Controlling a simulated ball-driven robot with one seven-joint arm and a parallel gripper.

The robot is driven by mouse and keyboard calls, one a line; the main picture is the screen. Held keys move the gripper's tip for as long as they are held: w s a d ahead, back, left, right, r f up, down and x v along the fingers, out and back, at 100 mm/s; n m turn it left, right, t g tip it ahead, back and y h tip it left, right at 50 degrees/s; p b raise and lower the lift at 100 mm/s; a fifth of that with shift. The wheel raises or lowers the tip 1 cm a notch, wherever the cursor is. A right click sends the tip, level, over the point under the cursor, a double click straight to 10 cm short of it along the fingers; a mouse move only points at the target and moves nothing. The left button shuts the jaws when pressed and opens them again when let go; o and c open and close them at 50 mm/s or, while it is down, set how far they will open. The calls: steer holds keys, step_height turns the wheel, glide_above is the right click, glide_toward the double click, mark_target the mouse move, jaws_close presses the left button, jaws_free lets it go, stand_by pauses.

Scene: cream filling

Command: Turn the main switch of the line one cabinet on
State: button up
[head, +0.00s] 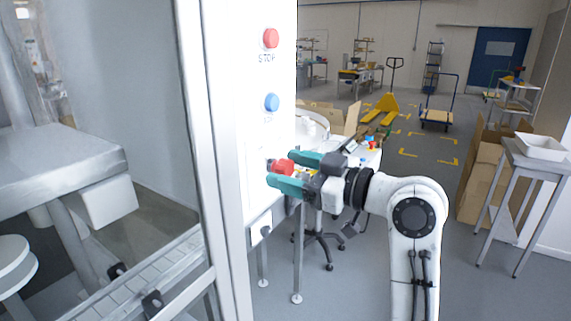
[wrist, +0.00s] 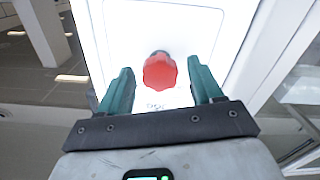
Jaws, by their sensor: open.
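The red main switch knob (head: 284,167) sits low on the front of the white cabinet (head: 270,75), below a red STOP button (head: 270,38) and a blue button (head: 271,102). My gripper (head: 283,170) is open with its teal fingers on either side of the knob in the head view. In the wrist view the red knob (wrist: 160,71) lies ahead, between the two fingertips of the open gripper (wrist: 163,78), with clear gaps on both sides. I cannot tell whether the fingers reach around it in depth. The knob's pointer position cannot be read.
A glass-fronted machine frame (head: 205,150) stands left of the cabinet. A round white table with small items (head: 368,158) is behind my arm. A side table with a white tray (head: 541,147) stands at the right.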

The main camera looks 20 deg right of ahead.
steer(key=shift+w+a, duration=0.45)
steer(key=shift+w, duration=0.15)
steer(key=shift+c, duration=0.3)
steer(key=c, duration=1)
